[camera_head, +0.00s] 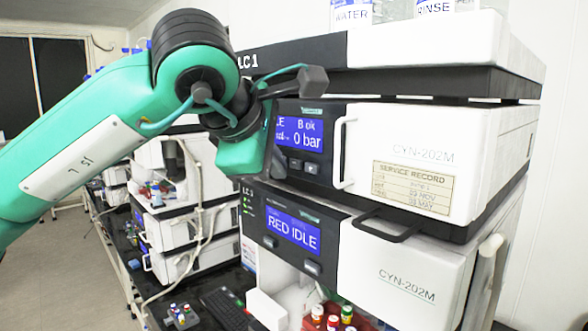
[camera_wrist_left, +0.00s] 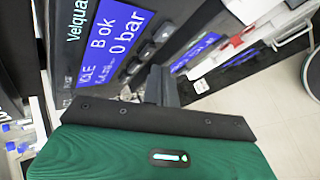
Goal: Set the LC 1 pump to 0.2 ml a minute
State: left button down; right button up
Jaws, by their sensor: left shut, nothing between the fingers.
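The LC 1 pump (camera_head: 450,155) is the white upper module marked CYN-202M. Its blue display (camera_head: 300,134) reads "B ok" and "0 bar"; its left part is hidden by my arm. In the left wrist view the display (camera_wrist_left: 108,45) also shows "IDLE", with a smaller, unreadable line. Two pump buttons (camera_head: 303,166) show below the display; a row of buttons (camera_wrist_left: 147,52) shows in the wrist view. My left gripper (camera_wrist_left: 158,85) is shut and empty, its fingers close to the button row. Contact cannot be told. In the head view its fingertips are mostly hidden at the panel's left.
A lower module with a "RED IDLE" display (camera_head: 293,230) sits under the pump. Handles (camera_head: 343,153) and (camera_head: 388,225) stick out from the fronts. A top tray (camera_head: 430,50) holds bottles. Capped vials (camera_head: 333,318) stand below. Another instrument stack (camera_head: 170,225) stands at left.

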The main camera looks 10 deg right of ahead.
jog(key=shift+f, duration=0.1)
